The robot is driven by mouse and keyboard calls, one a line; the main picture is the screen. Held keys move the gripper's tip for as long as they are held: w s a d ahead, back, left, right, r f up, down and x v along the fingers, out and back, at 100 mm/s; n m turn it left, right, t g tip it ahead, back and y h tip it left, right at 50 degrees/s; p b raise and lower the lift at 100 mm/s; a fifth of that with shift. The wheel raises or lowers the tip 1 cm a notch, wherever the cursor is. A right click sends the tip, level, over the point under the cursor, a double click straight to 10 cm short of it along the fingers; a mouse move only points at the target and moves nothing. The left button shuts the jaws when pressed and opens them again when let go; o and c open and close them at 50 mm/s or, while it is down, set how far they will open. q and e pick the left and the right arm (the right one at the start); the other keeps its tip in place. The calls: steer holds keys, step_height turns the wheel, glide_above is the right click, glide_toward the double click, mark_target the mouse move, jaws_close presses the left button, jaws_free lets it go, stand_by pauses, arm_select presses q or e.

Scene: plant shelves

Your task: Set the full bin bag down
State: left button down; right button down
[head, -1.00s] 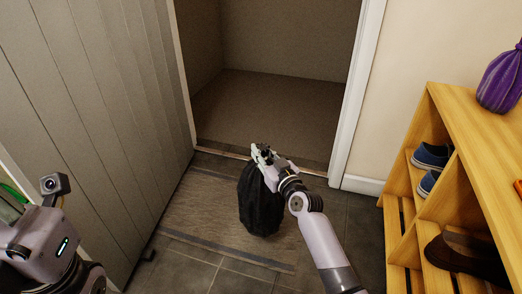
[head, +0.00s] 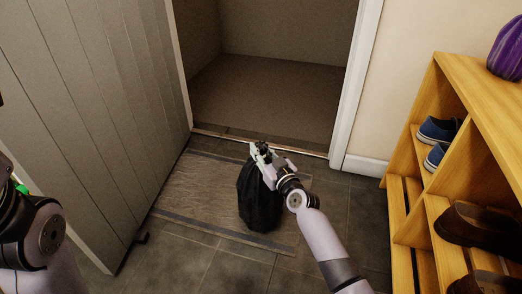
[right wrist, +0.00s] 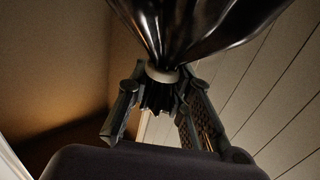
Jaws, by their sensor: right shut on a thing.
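A full black bin bag (head: 258,205) hangs upright from my right gripper (head: 260,152) in the head view, over the doormat (head: 190,190) in front of the open doorway. I cannot tell whether its base touches the mat. In the right wrist view my right gripper (right wrist: 162,105) is shut on the bag's gathered neck, with a pale tie around it, and the black bag (right wrist: 195,25) fills the top of the picture. My left arm shows at the left edge of the head view, but its gripper is out of the picture.
A grey panelled door (head: 100,110) stands open at the left. Beyond the threshold (head: 260,144) is an empty carpeted floor (head: 265,100). A wooden shoe rack (head: 440,190) with shoes and a purple vase-like object (head: 507,55) on top stands at the right. Dark floor tiles (head: 350,210) lie clear between.

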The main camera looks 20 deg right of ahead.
steer(key=shift+r, duration=0.2)
steer(key=c, duration=1.8)
jaws_free()
steer(key=shift+f, duration=0.2)
steer(key=o, duration=0.4)
steer(key=shift+c, duration=0.2)
steer(key=shift+r, duration=0.1)
